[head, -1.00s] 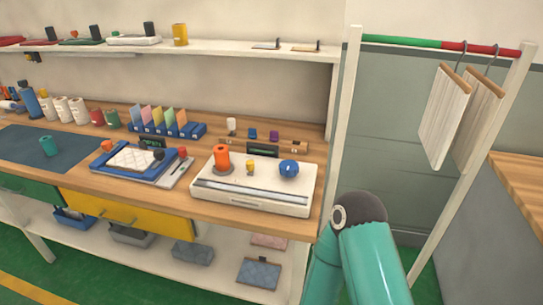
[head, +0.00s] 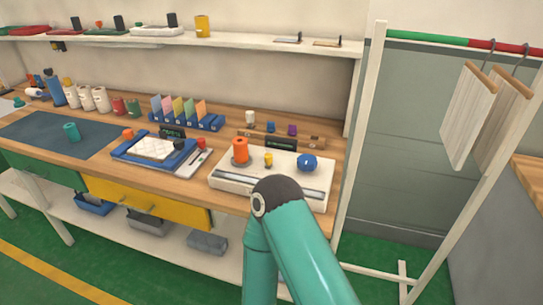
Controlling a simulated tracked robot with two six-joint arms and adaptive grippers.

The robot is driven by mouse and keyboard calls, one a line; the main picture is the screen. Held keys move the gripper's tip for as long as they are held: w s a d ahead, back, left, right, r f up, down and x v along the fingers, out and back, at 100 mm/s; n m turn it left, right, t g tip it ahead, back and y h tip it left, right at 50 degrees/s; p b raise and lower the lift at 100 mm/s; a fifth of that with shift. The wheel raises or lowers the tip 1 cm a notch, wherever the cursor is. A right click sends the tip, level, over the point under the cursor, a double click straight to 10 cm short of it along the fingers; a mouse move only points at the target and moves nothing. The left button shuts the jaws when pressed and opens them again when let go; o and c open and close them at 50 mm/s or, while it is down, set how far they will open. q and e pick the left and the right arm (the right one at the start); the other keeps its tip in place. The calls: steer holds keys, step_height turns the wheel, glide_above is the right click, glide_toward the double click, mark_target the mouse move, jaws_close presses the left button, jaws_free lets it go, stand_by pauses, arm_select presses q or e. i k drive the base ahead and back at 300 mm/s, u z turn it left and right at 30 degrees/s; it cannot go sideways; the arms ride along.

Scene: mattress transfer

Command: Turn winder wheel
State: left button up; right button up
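A white winder-like device (head: 228,187) stands on the wooden workbench, right of its middle. On it are an orange spool (head: 240,151), a small yellow piece (head: 268,160) and a round blue knob (head: 307,163) at the right. The blue knob may be the winder wheel; I cannot tell for sure. A teal arm of mine, with a dark joint, rises from the bottom and covers part of the device's front edge. Neither of my grippers shows.
A blue tray with a white quilted pad (head: 152,149) lies left of the device. Spools and a colored card rack (head: 186,120) stand behind. Below are a yellow drawer (head: 150,204) and grey bins. Two boards (head: 467,115) hang from a rack at right.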

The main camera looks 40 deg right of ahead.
mark_target(307, 163)
steer(key=k, duration=1.25)
steer(key=z, duration=0.95)
steer(key=i, duration=0.95)
steer(key=z, duration=0.1)
